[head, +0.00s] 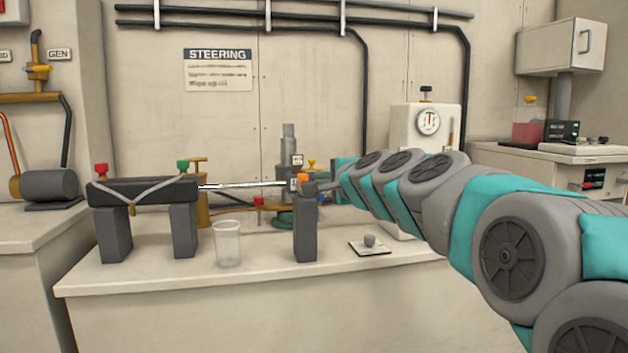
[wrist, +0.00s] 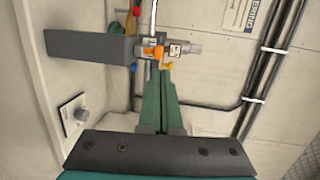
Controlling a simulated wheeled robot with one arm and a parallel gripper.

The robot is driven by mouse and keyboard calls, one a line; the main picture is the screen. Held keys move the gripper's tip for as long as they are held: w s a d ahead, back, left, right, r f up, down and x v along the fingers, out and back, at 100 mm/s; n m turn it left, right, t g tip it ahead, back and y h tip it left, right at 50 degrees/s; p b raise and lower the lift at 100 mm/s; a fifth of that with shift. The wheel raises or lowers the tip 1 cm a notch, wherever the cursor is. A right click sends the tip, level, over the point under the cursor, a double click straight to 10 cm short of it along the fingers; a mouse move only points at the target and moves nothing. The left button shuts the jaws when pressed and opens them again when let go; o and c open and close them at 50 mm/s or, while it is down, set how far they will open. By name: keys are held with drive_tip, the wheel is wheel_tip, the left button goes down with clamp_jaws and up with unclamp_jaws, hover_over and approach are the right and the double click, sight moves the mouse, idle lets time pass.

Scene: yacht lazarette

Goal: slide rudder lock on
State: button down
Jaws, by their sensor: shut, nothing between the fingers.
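A small orange knob (head: 303,178) sits at the top of a dark grey post (head: 305,228) on the bench; I cannot tell for certain that it is the rudder lock. In the wrist view the orange knob (wrist: 154,52) is just beyond my fingertips, with a small marked plate (wrist: 175,48) beside it. My gripper (head: 322,187) reaches in from the right at the post's top. In the wrist view my gripper (wrist: 161,74) has its green fingers together and empty, close to the knob; contact is unclear.
A clear cup (head: 227,244) stands left of the post. A small plate with a grey knob (head: 369,241) lies right of it, below my arm. Fittings and a white gauge box (head: 419,123) stand behind. The bench front (head: 190,280) is clear.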

drive_tip(key=shift+v, duration=2.9)
drive_tip(key=s+f+n+g+h, duration=0.1)
drive_tip(key=s+f+n+g, duration=0.3)
drive_tip(key=s+f, duration=0.55)
drive_tip(key=s+f+n+g+h, duration=0.1)
drive_tip(key=s+f+n+g, duration=0.45)
drive_tip(key=f, duration=0.75)
drive_tip(key=s+d+f+n+g+h, duration=0.1)
drive_tip(key=s+d+f, duration=0.3)
drive_tip(key=s, duration=0.5)
drive_tip(key=s+d+f+n+g+h, duration=0.1)
drive_tip(key=s+d+f, duration=0.4)
drive_tip(key=s, duration=0.5)
drive_tip(key=s+d+f+n+g+h, duration=0.1)
drive_tip(key=s+d+f+g+h, duration=0.2)
drive_tip(key=s+d+f+g, duration=0.2)
drive_tip(key=s+f, duration=0.2)
drive_tip(key=s, duration=0.2)
drive_tip(key=shift+s+d, duration=0.15)
drive_tip(key=shift+d, duration=0.05)
drive_tip(key=shift+f+n, duration=0.1)
drive_tip(key=shift+n, duration=0.15)
